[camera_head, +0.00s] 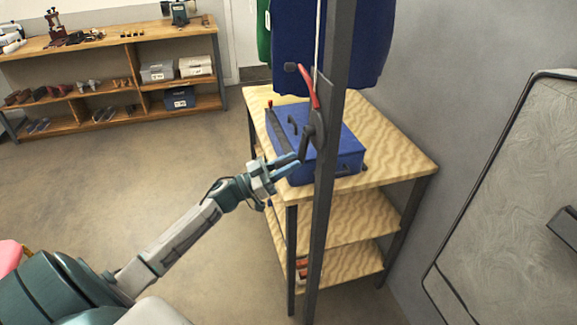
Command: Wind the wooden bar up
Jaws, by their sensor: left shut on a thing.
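A winch (319,127) is fixed on a dark upright post (326,200). Its dark crank arm (305,143) points down and to the left. My left gripper (296,163) is shut at the lower end of this crank arm, on the crank handle, which its fingers mostly hide. A red lever (309,88) with a dark knob rises up and left from the winch. A pale cord (318,40) runs up along the post. The wooden bar is not in view. My right gripper is not in view.
A blue case (345,160) lies on a wooden shelf table (400,165) just behind the post. Blue (368,50) and green (264,35) garments hang above. A framed panel (510,200) stands at right. A low shelf unit (115,55) stands far left. Open floor lies between.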

